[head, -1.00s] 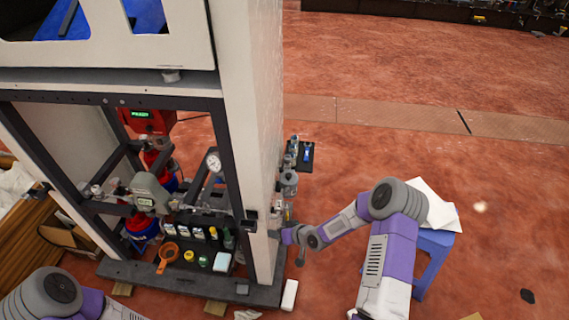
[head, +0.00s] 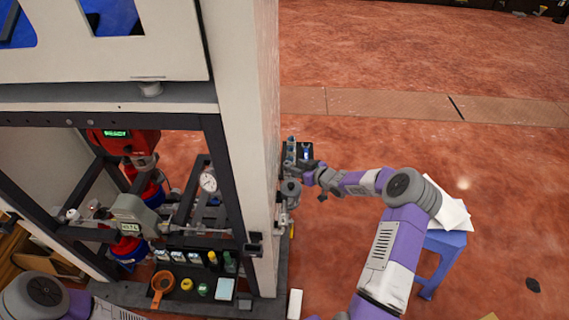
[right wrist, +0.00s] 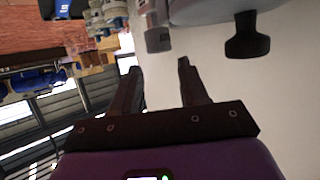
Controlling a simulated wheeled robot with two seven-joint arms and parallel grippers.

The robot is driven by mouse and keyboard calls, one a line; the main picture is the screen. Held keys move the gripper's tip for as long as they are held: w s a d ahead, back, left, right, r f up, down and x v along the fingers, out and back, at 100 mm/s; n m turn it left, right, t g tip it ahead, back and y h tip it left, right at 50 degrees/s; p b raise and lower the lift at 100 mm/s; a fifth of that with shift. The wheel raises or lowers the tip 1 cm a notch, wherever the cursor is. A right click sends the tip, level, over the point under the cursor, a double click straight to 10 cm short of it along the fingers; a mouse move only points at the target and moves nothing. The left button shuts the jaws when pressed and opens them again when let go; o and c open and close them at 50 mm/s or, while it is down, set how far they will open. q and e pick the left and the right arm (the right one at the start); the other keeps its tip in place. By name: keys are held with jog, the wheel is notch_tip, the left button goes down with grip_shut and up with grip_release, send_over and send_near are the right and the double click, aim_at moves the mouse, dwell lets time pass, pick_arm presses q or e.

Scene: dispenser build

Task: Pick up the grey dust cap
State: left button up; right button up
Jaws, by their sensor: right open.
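My right gripper (head: 308,168) is beside the cabinet's right side wall, near the grey fittings (head: 289,191) mounted there. In the right wrist view its two dark fingers (right wrist: 157,68) are apart with nothing between them. A small grey cap-like piece (right wrist: 158,40) sits just beyond the fingertips in that view, apart from them; I cannot tell for sure that it is the dust cap. A dark knob-like piece (right wrist: 247,38) is to its right. In the head view the cap cannot be told from the fittings. My left arm shows at lower left, its gripper out of frame.
A small dark shelf (head: 304,152) with blue items juts from the cabinet wall (head: 256,120) close to the right gripper. A blue stool (head: 440,245) with papers stands behind my right arm. A tray of bottles sits in the cabinet frame.

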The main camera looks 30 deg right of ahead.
jog(key=b+x, duration=0.2)
jog(key=x, duration=0.3)
jog(key=shift+f, duration=0.3)
jog(key=c, duration=0.7)
